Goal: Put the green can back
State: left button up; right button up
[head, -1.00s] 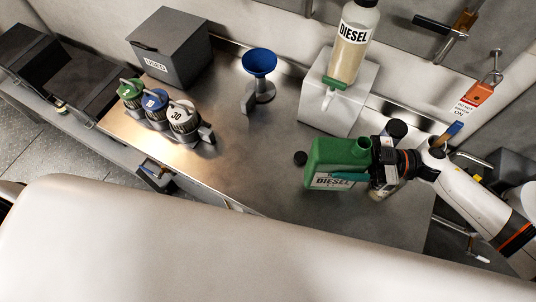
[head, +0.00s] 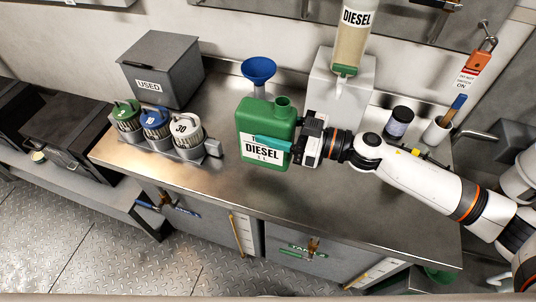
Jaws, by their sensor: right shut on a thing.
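The green can (head: 266,122), with a white DIESEL label, is upright in front of the blue funnel, left of the white dispenser stand. Its spout on top is open. My right gripper (head: 300,142) comes from the right and is shut on the can's right side. The can appears to be held just over the metal counter (head: 240,195); whether its base touches is hard to tell. My left gripper is not in view.
A blue funnel (head: 258,70) stands behind the can. Three jugs (head: 157,121) sit in a rack at left, before a grey USED box (head: 160,70). A white stand (head: 340,88) holds a diesel bottle (head: 352,38). A dark jar (head: 398,122) and cup (head: 437,130) stand at right.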

jog(key=shift+f, duration=0.9)
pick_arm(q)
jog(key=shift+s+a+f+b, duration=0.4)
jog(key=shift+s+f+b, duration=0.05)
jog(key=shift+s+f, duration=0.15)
pick_arm(e)
jog(key=shift+f, duration=1.75)
jog(key=shift+f, duration=0.15)
jog(key=o, duration=1.4)
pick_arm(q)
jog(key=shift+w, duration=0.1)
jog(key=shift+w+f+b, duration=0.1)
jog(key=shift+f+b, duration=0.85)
pick_arm(e)
jog(key=v, duration=1.2)
